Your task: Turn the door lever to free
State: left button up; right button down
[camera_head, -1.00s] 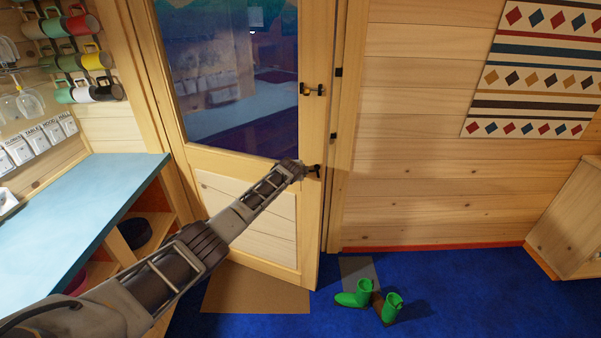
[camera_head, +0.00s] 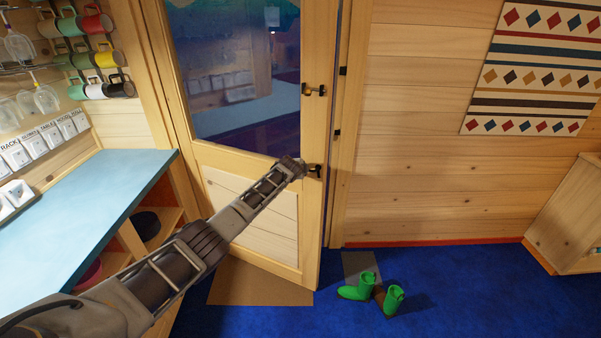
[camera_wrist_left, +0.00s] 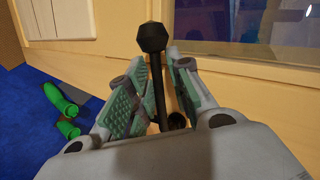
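The wooden door (camera_head: 309,220) has a glass pane and stands a little ajar, its right edge out from the frame. A dark upper handle (camera_head: 314,91) and a dark lower lever (camera_head: 315,170) sit near that edge. My left gripper (camera_head: 301,168) is at the lower lever. In the left wrist view, my left gripper (camera_wrist_left: 157,90) has its teal-padded fingers close on both sides of the dark lever (camera_wrist_left: 152,42), whose faceted end sticks out past the fingertips. The fingers look closed around it, though exact contact is partly hidden. My right gripper is not in view.
Green boots (camera_head: 373,292) stand on the blue carpet (camera_head: 450,290), right of the door's foot. A brown mat (camera_head: 260,285) lies below the door. A blue-topped counter (camera_head: 90,210) stands left, with mugs hanging above it. A wooden cabinet (camera_head: 565,220) is at the right.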

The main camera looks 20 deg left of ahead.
pick_arm(q)
jog(key=shift+s+d+f, duration=0.1)
jog(key=shift+s+f, duration=0.05)
jog(key=shift+f, duration=0.15)
jog(key=shift+s+r, duration=0.2)
jog(key=shift+s, duration=0.1)
dwell(0.3)
jog(key=v, duration=1.1)
dwell(0.9)
jog(key=shift+r, duration=0.15)
dwell(0.4)
